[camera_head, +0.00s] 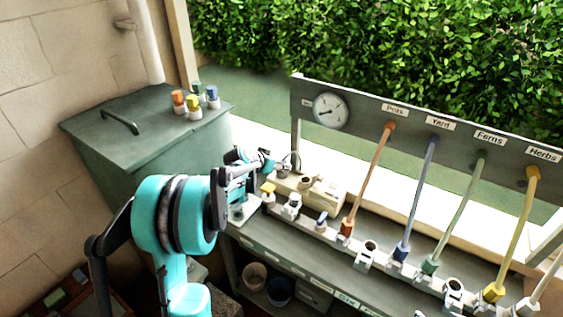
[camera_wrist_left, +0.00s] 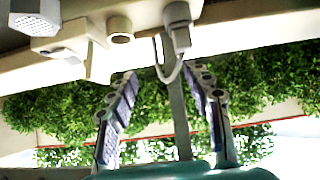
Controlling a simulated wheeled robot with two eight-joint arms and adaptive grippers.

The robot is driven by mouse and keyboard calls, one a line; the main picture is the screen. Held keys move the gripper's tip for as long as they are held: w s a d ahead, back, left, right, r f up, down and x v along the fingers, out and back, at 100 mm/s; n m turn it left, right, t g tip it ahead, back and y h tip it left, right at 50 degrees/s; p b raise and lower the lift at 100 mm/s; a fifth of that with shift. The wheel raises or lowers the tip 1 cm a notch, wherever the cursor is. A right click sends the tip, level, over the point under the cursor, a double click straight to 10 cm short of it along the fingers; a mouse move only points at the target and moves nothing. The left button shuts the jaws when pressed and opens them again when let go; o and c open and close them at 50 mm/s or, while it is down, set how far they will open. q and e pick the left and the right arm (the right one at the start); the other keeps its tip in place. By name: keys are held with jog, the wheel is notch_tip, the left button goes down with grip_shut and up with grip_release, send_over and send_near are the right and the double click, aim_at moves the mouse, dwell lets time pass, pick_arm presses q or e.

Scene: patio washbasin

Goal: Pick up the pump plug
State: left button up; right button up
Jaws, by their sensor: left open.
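A grey plug with a looped cord (camera_wrist_left: 179,30) hangs near the top middle of the left wrist view, and I take it for the pump plug. My left gripper (camera_wrist_left: 161,76) is open, with its fingers on either side of the cord and a gap between them. The plug body lies just beyond the fingertips. In the head view my left gripper (camera_head: 256,168) is at the left end of the bench, beside a cream box (camera_head: 322,195). The plug is too small to make out there. My right gripper is in neither view.
A green cabinet (camera_head: 150,135) with several coloured-cap bottles (camera_head: 193,104) stands at the left. A backboard (camera_head: 400,120) with a gauge (camera_head: 330,110) and labelled coloured hoses runs along the bench. Several fittings line the bench's front. Buckets (camera_head: 279,291) sit on the shelf below.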

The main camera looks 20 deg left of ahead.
aim_at(281, 162)
pick_arm(q)
jog(key=shift+t, duration=0.4)
jog(key=w+a+f, duration=0.2)
jog(key=w, duration=0.1)
jog(key=w+a+f, duration=0.2)
jog(key=shift+w, duration=0.1)
jog(key=x, duration=0.1)
jog(key=b+x, duration=0.1)
jog(key=x, duration=0.1)
jog(key=b+x, duration=0.1)
jog(key=x, duration=0.1)
jog(key=shift+d+f, duration=0.15)
jog(key=shift+d, duration=0.2)
jog(key=shift+c, duration=1.3)
grip_shut()
